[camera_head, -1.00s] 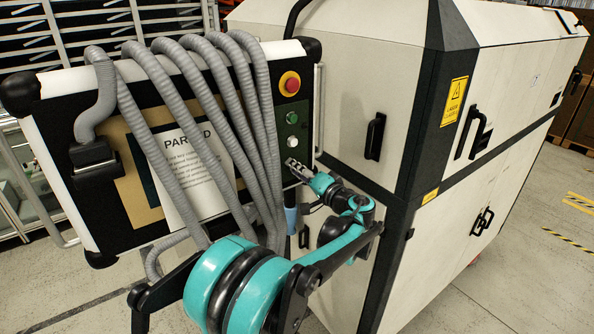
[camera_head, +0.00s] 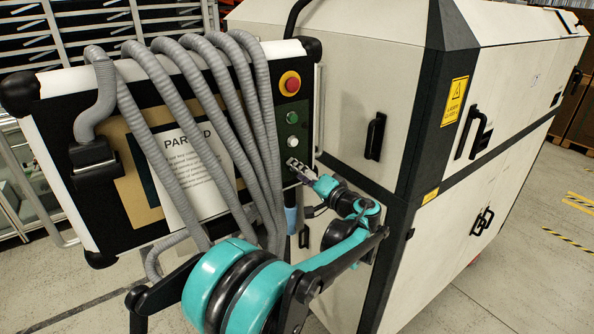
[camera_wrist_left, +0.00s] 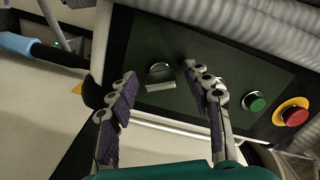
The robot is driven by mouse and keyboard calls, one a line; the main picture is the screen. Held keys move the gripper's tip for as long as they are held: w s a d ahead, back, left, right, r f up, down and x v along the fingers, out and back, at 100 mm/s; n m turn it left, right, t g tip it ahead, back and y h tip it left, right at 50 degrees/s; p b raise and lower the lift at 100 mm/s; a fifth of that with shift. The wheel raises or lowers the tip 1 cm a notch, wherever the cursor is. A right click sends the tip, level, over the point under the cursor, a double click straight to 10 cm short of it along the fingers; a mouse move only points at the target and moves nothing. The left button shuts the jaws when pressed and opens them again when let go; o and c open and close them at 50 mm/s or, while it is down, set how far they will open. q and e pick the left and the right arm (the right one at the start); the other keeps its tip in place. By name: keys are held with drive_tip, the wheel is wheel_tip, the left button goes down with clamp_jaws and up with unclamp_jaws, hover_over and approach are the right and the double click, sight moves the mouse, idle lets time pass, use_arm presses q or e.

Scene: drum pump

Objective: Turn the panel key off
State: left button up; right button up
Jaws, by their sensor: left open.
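The control panel (camera_head: 302,100) carries a red emergency button on yellow, a green button and a white button in a column. In the left wrist view, a small silver key switch (camera_wrist_left: 160,77) sits on the dark panel face (camera_wrist_left: 225,72). My left gripper (camera_wrist_left: 160,88) is open, with one finger on each side of the key in that view. I cannot tell whether either finger touches it. In the head view my left gripper (camera_head: 297,167) is at the panel's lower right, below the white button, and hides the key. My right gripper is not in view.
Thick grey hoses (camera_head: 180,95) drape over the panel, left of the buttons. A paper sign (camera_head: 193,170) hangs behind them. A large cream machine (camera_head: 375,85) with black handles stands to the right. A blue item (camera_head: 291,218) hangs below the panel.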

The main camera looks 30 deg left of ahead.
use_arm(q)
drive_tip(key=v, duration=1)
drive_tip(key=shift+d, duration=0.25)
drive_tip(key=shift+s, duration=0.1)
